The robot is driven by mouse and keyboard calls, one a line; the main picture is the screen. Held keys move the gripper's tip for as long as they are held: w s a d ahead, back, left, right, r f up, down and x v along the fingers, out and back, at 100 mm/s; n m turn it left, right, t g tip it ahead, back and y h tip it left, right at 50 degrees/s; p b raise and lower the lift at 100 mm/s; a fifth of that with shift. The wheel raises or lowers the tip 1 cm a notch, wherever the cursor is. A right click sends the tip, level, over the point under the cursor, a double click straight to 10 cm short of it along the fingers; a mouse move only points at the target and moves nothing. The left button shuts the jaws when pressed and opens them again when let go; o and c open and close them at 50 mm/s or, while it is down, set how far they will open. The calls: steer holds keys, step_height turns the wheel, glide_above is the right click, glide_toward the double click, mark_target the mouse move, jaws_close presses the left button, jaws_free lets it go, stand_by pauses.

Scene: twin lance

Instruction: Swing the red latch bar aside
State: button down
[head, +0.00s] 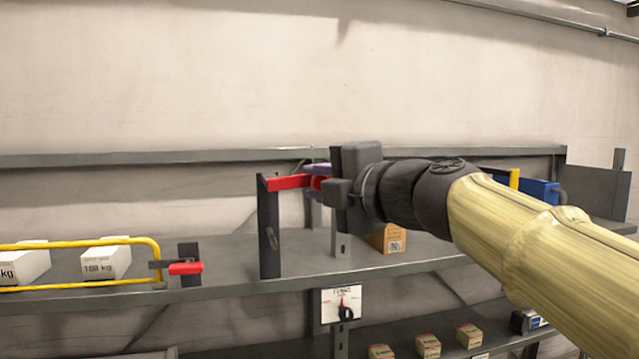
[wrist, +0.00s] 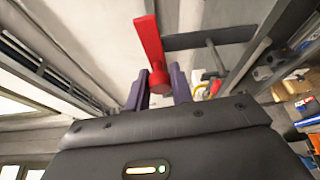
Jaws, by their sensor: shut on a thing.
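The red latch bar (head: 287,182) reaches sideways from the top of a dark upright post (head: 268,230) in the head view. It also shows in the wrist view (wrist: 149,42), with a round red knob at its near end. My gripper (head: 321,182) is at the bar's right end, mostly hidden behind its own dark body. In the wrist view its purple fingers (wrist: 160,84) stand on either side of the red knob and are shut on it. The exact contact is partly hidden.
A cardboard box (head: 386,239) is on the grey shelf (head: 225,285) below my gripper. A blue bin (head: 540,191) is at right. The wall above is clear.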

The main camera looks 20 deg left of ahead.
steer(key=c, duration=1.2)
jaws_free()
steer(key=shift+s+a, duration=0.1)
steer(key=b+v, duration=0.7)
steer(key=v, duration=1)
